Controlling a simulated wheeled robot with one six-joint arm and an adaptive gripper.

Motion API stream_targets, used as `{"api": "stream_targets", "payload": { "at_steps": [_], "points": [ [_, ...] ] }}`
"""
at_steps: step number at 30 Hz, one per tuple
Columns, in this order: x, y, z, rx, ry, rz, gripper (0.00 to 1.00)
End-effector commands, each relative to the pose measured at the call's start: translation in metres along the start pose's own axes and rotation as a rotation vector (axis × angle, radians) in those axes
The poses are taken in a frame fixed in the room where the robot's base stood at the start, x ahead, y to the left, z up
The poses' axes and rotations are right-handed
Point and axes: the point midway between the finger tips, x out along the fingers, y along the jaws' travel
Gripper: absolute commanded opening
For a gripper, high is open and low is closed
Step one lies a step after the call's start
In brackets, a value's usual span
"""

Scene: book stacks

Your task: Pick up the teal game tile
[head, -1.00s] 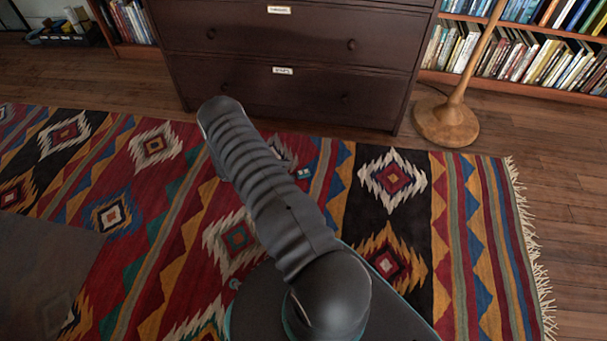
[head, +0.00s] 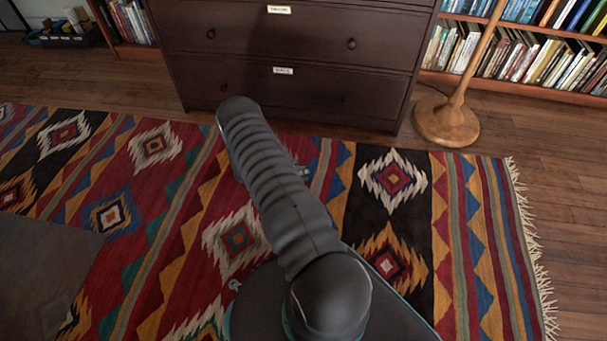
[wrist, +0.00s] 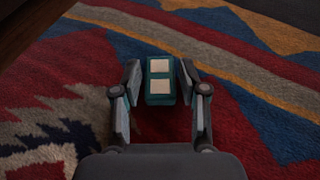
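The teal game tile (wrist: 160,88) shows in the wrist view. It is a small teal block with two pale squares on its upper face, in line with the gap between my gripper's fingertips. My gripper (wrist: 160,92) is open, with one finger on each side of the tile and a gap visible on both sides. I cannot tell how far the fingertips are above the rug. In the head view my arm hides the gripper, and I cannot make out the tile clearly.
A patterned rug (head: 393,180) covers the floor. A dark chest of drawers (head: 290,97) stands at the rug's far edge, close to my arm's reach. A wooden lamp base (head: 446,122) stands to its right, before a bookshelf (head: 520,55). The rug's right side is clear.

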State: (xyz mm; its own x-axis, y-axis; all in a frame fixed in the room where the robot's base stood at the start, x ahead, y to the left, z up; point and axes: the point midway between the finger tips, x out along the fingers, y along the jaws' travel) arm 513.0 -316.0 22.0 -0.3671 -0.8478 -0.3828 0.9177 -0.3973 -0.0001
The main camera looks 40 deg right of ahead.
Motion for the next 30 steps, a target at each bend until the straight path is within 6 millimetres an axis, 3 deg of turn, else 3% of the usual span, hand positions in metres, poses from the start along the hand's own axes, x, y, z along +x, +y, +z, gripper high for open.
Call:
{"api": "stream_targets", "payload": {
  "at_steps": [1,3,17,25,30],
  "points": [
    [0.000,0.000,0.000,0.000,0.000,0.000,0.23],
    [0.000,0.000,0.000,0.000,0.000,0.000,0.11],
    [-0.003,0.001,0.006,0.001,0.000,0.000,0.11],
    [-0.019,0.001,0.044,0.002,0.000,0.001,0.11],
    [0.013,-0.008,0.079,0.002,0.000,-0.004,0.11]
  ]
}}
